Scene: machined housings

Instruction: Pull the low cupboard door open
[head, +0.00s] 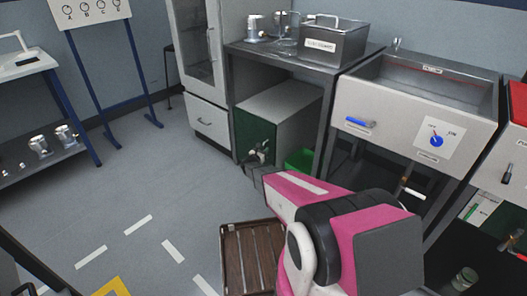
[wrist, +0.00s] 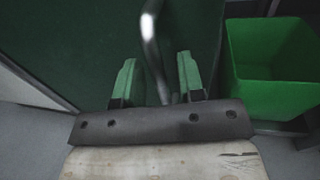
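The low cupboard (head: 285,107) stands under the grey bench, with a dark green door (head: 242,133) that looks shut. In the wrist view the door (wrist: 75,40) fills most of the background. Its curved metal handle (wrist: 152,45) runs down between the two green fingers of my gripper (wrist: 158,80). The fingers stand apart, with visible gaps beside the handle, so the gripper is open around it. In the head view my gripper (head: 256,168) is low in front of the door, partly hidden by my pink arm.
A green bin (wrist: 272,65) stands close to the right of the door; it also shows in the head view (head: 300,160). A brown slatted pallet (head: 228,262) lies on the floor in front. A white cabinet (head: 207,122) stands left. Floor to the left is clear.

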